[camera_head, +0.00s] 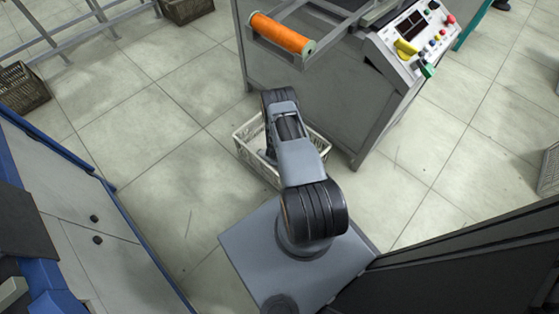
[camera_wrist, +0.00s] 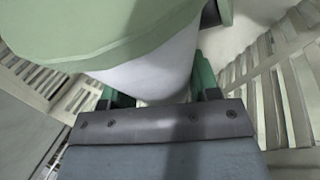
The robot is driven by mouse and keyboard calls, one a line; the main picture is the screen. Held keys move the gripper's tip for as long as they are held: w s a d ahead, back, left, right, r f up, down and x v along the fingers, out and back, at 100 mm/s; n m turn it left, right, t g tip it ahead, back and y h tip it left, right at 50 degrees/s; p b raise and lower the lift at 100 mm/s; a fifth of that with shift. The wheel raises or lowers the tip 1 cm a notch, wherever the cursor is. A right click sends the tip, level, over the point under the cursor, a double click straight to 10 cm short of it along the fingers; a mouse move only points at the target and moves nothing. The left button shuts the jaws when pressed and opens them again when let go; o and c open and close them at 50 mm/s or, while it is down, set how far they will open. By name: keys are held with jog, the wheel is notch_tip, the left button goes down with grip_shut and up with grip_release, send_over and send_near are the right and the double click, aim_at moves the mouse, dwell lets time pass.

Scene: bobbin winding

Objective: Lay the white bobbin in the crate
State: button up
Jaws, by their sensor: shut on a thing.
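In the wrist view, my gripper (camera_wrist: 158,88) is shut on the white bobbin (camera_wrist: 152,72), with a green finger on each side of its white barrel. The bobbin has a wide pale green end flange that fills the upper left of that view. The cream slatted crate (camera_wrist: 262,105) shows on both sides of the bobbin there. In the head view the crate (camera_head: 241,146) stands on the floor, partly covered by my arm. My arm hides the bobbin and most of my gripper in that view. I cannot tell whether the bobbin touches the crate floor.
A grey machine (camera_head: 335,105) stands right behind the crate, with an orange spool (camera_head: 282,34) on its frame and a control panel (camera_head: 412,38). A blue-edged cabinet (camera_head: 85,215) is at the left. Dark crates (camera_head: 22,88) lie farther off. Tiled floor is clear left of the crate.

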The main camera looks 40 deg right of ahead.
jog(key=shift+f+b, duration=0.8)
jog(key=shift+f, duration=0.05)
jog(key=o, duration=1.1)
jog(key=shift+r, duration=0.1)
jog(key=shift+o, duration=0.2)
jog(key=shift+r, duration=0.1)
